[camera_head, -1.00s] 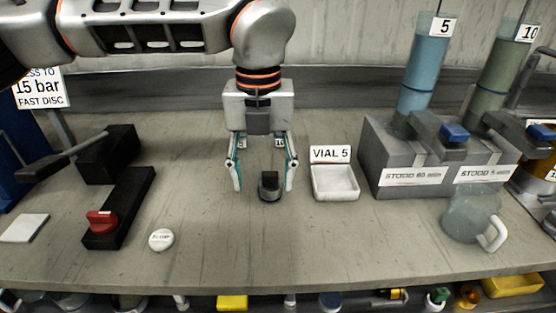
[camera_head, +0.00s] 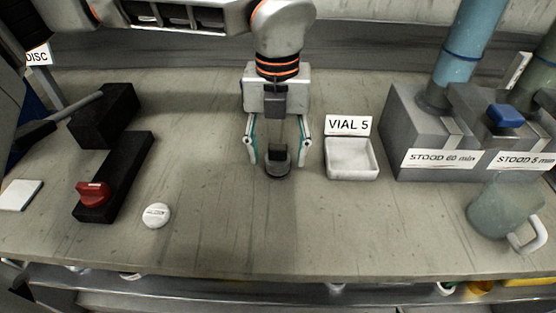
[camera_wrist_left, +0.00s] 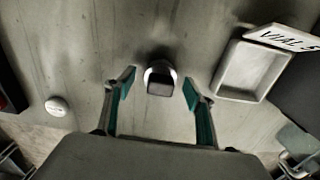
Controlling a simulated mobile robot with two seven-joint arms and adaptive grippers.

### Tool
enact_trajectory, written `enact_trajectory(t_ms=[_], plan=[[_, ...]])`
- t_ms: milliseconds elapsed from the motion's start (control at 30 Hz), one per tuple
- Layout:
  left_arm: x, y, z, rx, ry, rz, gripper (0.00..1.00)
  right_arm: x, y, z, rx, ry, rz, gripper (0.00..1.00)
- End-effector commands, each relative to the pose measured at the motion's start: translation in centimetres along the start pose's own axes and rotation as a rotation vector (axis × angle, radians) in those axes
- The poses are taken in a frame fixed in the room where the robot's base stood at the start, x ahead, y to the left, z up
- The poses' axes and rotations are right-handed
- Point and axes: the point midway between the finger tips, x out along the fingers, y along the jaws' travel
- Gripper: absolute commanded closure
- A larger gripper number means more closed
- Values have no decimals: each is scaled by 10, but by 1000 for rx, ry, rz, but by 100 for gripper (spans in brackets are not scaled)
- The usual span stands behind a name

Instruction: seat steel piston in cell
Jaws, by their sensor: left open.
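A small round metal piece with a dark block-shaped top, which looks like the steel piston (camera_head: 278,168), stands upright on the bench. My left gripper (camera_head: 277,160) is above it with its fingers open, one to each side. In the left wrist view the piston (camera_wrist_left: 160,78) shows just beyond and between the open fingertips (camera_wrist_left: 157,86), with a gap on both sides. No finger visibly touches it. I cannot make out which thing is the cell. My right gripper is not in view.
A white tray (camera_head: 351,172) labelled VIAL 5 stands close right of the piston. A white round cap (camera_head: 156,215) and a black block with a red knob (camera_head: 92,192) lie left. Grey stands (camera_head: 440,160) and a glass jug (camera_head: 497,208) are right. The front middle bench is clear.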

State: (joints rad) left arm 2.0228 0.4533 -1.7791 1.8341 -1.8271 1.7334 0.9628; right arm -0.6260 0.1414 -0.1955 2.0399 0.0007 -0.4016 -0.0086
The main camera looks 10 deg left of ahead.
Motion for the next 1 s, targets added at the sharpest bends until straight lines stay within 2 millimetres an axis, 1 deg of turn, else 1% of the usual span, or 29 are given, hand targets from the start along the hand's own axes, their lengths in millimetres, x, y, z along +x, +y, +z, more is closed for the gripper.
enact_trajectory(t_ms=[33,100,267,300,367,400,467,500,833,1000], plan=[[7,0,0,2,2,0,46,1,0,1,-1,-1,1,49],[10,0,0,1,1,-1,46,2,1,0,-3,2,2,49],[9,0,0,0,-1,-1,46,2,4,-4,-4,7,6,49],[9,0,0,0,-1,-1,48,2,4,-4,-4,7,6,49],[9,0,0,0,-1,-1,64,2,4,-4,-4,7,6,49],[9,0,0,0,-1,-1,74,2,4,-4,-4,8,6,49],[9,0,0,0,-1,-1,90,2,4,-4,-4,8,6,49],[9,0,0,0,-1,-1,100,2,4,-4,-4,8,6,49],[7,-1,0,0,-2,-2,100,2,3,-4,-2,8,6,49],[-5,-1,1,-1,-5,-3,100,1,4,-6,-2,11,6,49]])
